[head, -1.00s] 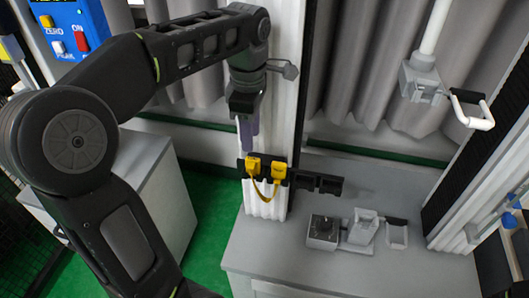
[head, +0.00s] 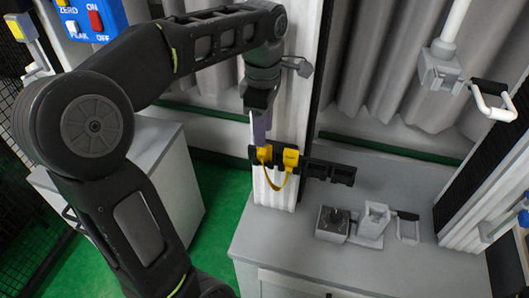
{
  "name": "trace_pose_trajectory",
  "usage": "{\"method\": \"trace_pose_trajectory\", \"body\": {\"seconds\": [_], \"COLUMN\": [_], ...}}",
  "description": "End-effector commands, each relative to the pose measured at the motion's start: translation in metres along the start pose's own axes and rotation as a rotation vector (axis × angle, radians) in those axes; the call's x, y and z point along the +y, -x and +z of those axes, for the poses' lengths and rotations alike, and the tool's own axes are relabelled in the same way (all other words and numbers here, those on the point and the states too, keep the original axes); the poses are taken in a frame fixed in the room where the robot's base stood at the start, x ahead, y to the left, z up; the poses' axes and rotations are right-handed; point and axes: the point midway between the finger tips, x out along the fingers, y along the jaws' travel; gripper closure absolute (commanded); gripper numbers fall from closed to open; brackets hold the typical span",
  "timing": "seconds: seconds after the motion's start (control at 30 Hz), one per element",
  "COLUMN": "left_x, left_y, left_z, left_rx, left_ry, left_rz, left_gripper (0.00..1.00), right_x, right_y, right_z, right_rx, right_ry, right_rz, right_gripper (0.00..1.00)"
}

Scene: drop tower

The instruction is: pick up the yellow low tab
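Two yellow tabs sit side by side on a black rail across the white post: a left yellow tab (head: 265,154) and a right yellow tab (head: 291,158). A yellow strap (head: 279,184) hangs in a loop between them. I cannot tell which one is the low tab. My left gripper (head: 262,137) points down from above, its purple-grey fingers at the left yellow tab and partly covering its top. Whether the fingers touch or grip it is not clear. My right gripper is not in view.
The black rail (head: 330,171) extends right past the post. A grey bench (head: 300,250) below carries a dark block (head: 332,224) and grey fixtures (head: 374,220). A grey block with a handle (head: 440,70) hangs at upper right. A blue control panel (head: 92,18) stands upper left.

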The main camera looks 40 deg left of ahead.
Motion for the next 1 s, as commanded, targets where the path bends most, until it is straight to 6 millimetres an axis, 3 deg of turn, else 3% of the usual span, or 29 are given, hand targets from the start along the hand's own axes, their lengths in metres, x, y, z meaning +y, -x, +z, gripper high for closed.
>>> {"method": "trace_pose_trajectory", "body": {"seconds": [0.4, 1.0], "left_x": [0.0, 0.0], "left_y": [-0.048, -0.049], "left_z": [0.003, 0.003], "left_rx": [0.001, 0.0], "left_ry": [0.001, 0.0], "left_rz": [-0.002, -0.001], "left_gripper": [0.62, 0.63], "right_x": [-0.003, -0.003], "right_y": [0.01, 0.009], "right_z": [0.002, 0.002], "right_rx": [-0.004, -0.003], "right_ry": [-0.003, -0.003], "right_rz": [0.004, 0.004], "right_gripper": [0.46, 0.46]}}
